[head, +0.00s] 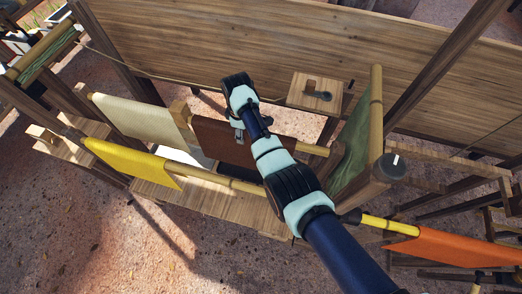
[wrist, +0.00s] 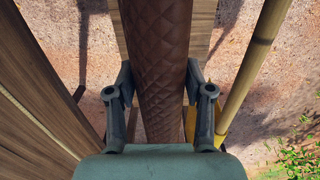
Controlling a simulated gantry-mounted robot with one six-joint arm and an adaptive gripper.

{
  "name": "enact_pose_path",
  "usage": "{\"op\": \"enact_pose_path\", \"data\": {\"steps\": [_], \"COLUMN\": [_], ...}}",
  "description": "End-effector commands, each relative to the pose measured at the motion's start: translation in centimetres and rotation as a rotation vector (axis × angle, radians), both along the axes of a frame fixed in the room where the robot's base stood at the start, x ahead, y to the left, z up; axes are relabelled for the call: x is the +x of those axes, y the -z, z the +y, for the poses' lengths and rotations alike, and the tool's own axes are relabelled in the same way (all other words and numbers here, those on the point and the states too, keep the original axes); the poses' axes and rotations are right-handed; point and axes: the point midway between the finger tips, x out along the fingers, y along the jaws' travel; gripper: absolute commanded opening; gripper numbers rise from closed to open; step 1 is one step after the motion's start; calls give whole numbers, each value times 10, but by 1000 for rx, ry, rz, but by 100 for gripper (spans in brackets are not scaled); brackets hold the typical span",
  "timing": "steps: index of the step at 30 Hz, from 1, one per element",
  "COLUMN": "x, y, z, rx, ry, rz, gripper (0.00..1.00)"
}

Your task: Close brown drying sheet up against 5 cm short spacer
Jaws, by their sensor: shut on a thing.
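The brown drying sheet (head: 218,140) hangs over a pole in the head view. In the wrist view the quilted brown sheet (wrist: 158,40) runs up the middle between my fingers. My gripper (head: 239,135) is shut on the sheet over its pole, with one finger on each side in the wrist view (wrist: 158,82). A small wooden block (head: 180,110), which looks like the short spacer, sits on the pole between the brown sheet's left edge and a cream sheet. Any small gap at the block is too small to tell. My arm hides part of the brown sheet's right side.
The cream sheet (head: 135,118) hangs left of the block. A yellow sheet (head: 135,163) hangs on a nearer bamboo pole. A green sheet (head: 350,150) hangs at right, an orange one (head: 440,248) lower right. A long plank wall (head: 330,50) stands behind.

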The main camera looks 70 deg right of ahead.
Motion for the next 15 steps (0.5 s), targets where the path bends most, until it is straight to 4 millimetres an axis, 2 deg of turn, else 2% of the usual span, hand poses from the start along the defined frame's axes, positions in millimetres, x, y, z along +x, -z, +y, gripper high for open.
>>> {"op": "enact_pose_path", "data": {"steps": [15], "x": [14], "y": [1], "z": [1], "rx": [-1], "ry": [0], "rz": [-1], "gripper": [10]}}
